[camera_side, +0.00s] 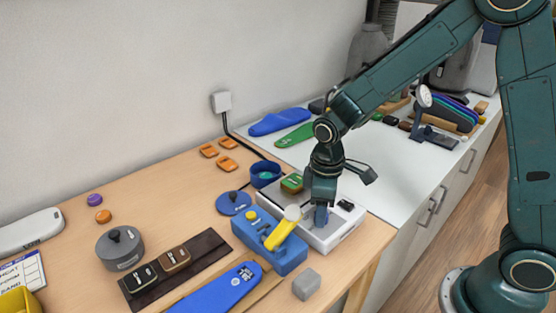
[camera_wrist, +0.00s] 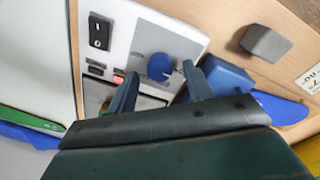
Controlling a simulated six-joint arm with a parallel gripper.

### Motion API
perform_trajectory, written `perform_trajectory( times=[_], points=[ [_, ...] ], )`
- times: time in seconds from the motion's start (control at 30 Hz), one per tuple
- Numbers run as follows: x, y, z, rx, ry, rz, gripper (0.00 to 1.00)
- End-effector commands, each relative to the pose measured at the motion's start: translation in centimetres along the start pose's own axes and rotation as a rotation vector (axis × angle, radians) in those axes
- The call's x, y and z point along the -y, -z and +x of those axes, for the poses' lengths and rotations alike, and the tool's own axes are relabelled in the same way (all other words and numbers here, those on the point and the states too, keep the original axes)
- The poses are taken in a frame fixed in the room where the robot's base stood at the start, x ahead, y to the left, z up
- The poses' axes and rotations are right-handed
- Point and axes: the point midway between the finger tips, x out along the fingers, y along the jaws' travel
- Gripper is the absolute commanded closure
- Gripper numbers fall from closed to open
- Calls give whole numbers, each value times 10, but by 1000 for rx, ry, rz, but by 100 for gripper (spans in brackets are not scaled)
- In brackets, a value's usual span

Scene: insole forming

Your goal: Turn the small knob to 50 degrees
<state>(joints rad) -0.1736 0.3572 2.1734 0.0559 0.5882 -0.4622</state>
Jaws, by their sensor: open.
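The small blue knob (camera_wrist: 160,67) sits on a grey plate on the white control box (camera_wrist: 128,40), with a pale pointer at its right side. My gripper (camera_wrist: 161,74) is open, with one finger to each side of the knob in the wrist view. I cannot tell whether the fingertips touch it. In the side view my gripper (camera_side: 320,208) points down over the white box (camera_side: 337,233), and the knob cannot be made out clearly behind the fingers. A black rocker switch (camera_wrist: 101,31) and a lit red light (camera_wrist: 118,80) are on the same box.
A blue box (camera_side: 270,245) with a yellow lever (camera_side: 284,228) stands close to the left of my gripper. A grey block (camera_side: 307,284) lies near the table's front edge. A blue lidless pot (camera_side: 265,175) and a blue disc (camera_side: 234,203) are further left.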

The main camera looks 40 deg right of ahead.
Motion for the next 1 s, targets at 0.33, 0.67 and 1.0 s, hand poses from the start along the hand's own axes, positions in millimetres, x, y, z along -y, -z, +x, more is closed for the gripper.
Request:
perform_trajectory(
  times=[0.33, 0.67, 1.0],
  points=[
    [0, 1, -45, -6, -3, 0, 49],
    [0, 1, -100, -5, -3, -1, 49],
    [0, 0, -129, -2, -1, -2, 49]
  ],
)
